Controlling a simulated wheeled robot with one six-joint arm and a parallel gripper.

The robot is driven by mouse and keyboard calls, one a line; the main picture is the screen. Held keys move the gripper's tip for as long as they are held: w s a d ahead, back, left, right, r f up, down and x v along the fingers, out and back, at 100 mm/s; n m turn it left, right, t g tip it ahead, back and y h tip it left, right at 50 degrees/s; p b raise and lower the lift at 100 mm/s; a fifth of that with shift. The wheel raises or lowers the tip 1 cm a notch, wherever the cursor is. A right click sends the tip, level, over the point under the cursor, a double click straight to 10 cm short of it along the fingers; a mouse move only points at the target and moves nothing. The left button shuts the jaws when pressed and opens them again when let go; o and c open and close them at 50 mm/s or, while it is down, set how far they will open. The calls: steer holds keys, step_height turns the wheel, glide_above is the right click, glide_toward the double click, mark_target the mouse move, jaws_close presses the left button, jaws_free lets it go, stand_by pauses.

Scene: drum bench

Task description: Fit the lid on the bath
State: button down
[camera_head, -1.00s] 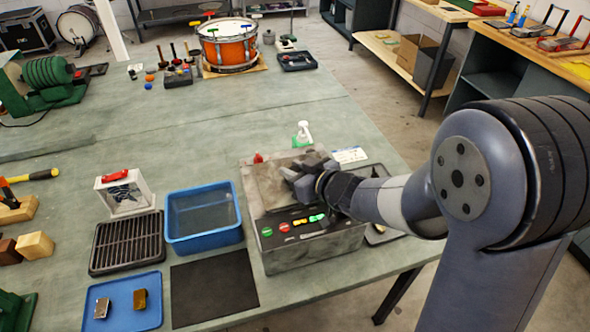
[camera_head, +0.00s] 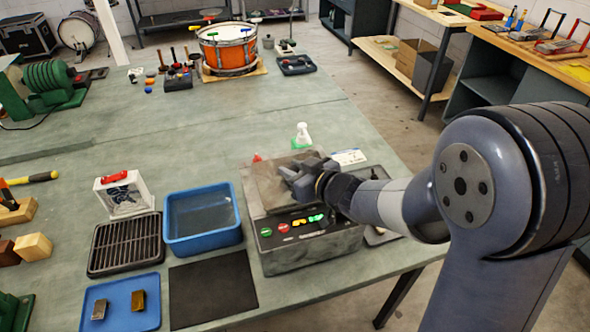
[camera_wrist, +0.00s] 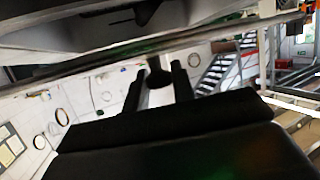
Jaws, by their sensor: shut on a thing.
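The bath (camera_head: 312,257) is a grey box near the table's front right edge. Its front panel carries red, green and yellow buttons. The lid (camera_head: 268,187) is a flat grey-brown plate above the top of the bath, covering most of it from view. My gripper (camera_head: 293,177) is over the lid and shut on its dark knob. In the wrist view my two fingers (camera_wrist: 160,85) close around the knob (camera_wrist: 158,74), with the lid's underside or edge blurred across the top. Whether the lid touches the bath's rim cannot be told.
A blue tub (camera_head: 203,240) stands just left of the bath, with a black rack (camera_head: 125,245) beyond it. A dark mat (camera_head: 213,290) and a blue tray (camera_head: 120,318) lie in front. A spray bottle (camera_head: 303,134) stands behind the bath.

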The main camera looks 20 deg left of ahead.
steer(key=c, duration=1.1)
jaws_free()
steer(key=f, duration=0.3)
steer(key=shift+s+d+f+g+h, duration=0.25)
steer(key=shift+s+g+h, duration=0.05)
steer(key=shift+s+g, duration=0.1)
steer(key=shift+d+r, duration=0.1)
steer(key=shift+t, duration=0.4)
steer(key=s+d+r, duration=0.1)
steer(key=d+r, duration=0.1)
steer(key=s+d+r+p, duration=0.1)
steer(key=s+d+r, duration=0.1)
steer(key=d, duration=0.1)
steer(key=s+d+r+p, duration=0.1)
steer(key=s+d+r, duration=0.1)
steer(key=shift+s+d+r, duration=0.15)
steer(key=shift+d+r, duration=0.15)
steer(key=shift+r, duration=0.1)
steer(key=shift+a, duration=0.1)
steer(key=shift+s+f+b+x, duration=0.1)
steer(key=shift+f+b+x, duration=0.15)
steer(key=shift+x, duration=1.15)
steer(key=shift+s+f+b+x, duration=0.1)
steer(key=shift+f+b+x, duration=0.15)
steer(key=shift+x, duration=1.15)
steer(key=shift+f+b+x, duration=0.15)
steer(key=shift+f+x, duration=0.1)
steer(key=shift+x, duration=1.2)
steer(key=shift+d, duration=0.25)
steer(key=shift+w+r, duration=0.1)
